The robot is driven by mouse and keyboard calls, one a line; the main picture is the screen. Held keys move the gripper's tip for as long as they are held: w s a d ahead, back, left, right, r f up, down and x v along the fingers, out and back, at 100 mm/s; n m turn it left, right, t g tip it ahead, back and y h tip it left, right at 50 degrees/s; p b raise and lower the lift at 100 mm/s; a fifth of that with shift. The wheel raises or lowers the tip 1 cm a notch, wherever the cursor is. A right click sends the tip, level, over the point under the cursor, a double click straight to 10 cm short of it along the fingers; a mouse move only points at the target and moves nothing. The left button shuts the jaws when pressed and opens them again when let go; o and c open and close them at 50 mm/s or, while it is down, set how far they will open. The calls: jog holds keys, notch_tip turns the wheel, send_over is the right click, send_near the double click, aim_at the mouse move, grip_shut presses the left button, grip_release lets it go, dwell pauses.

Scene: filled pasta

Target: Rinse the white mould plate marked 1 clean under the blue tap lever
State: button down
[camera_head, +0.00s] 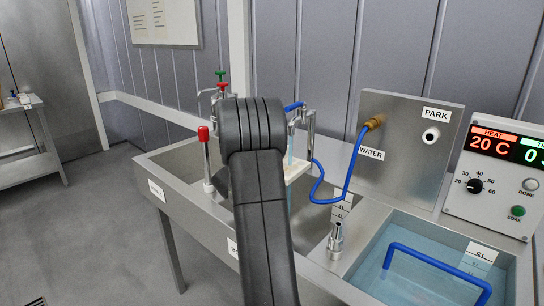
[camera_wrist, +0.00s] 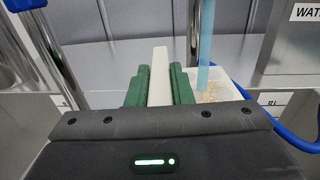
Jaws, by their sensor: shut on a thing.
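My gripper (camera_wrist: 159,88) has green fingers shut on a white bar-like piece (camera_wrist: 159,72), seen nearly edge-on. Just right of the fingers is a white plate surface (camera_wrist: 228,78) with beige residue on it. I cannot tell whether the bar and this surface are one piece, and no mark 1 is readable. A pale blue water stream (camera_wrist: 206,40) comes down onto the white surface in the wrist view. In the head view, part of the white plate (camera_head: 297,170) shows beside my arm, below the blue tap lever (camera_head: 293,106). My arm hides the gripper there.
Taps with a red knob (camera_head: 203,134) and a green knob (camera_head: 221,75) stand left of my arm. A blue hose (camera_head: 345,190) loops right of the plate. A water-filled bath (camera_head: 410,250) and a heat control box (camera_head: 500,175) are at right.

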jog(key=shift+s+a+b, duration=0.15)
jog(key=shift+s+b, duration=0.15)
jog(key=shift+s, duration=0.4)
jog(key=shift+s+a+b, duration=0.15)
jog(key=shift+s+b, duration=0.1)
jog(key=shift+s, duration=0.45)
jog(key=shift+s, duration=0.1)
jog(key=shift+a, duration=0.2)
dwell(1.1)
jog(key=shift+w+a, duration=0.75)
jog(key=shift+a, duration=0.3)
jog(key=shift+w, duration=0.1)
dwell(1.4)
jog(key=x, duration=0.7)
dwell(1.6)
jog(key=shift+w+d+r, duration=0.1)
jog(key=shift+w+r, duration=0.05)
jog(key=shift+w, duration=0.05)
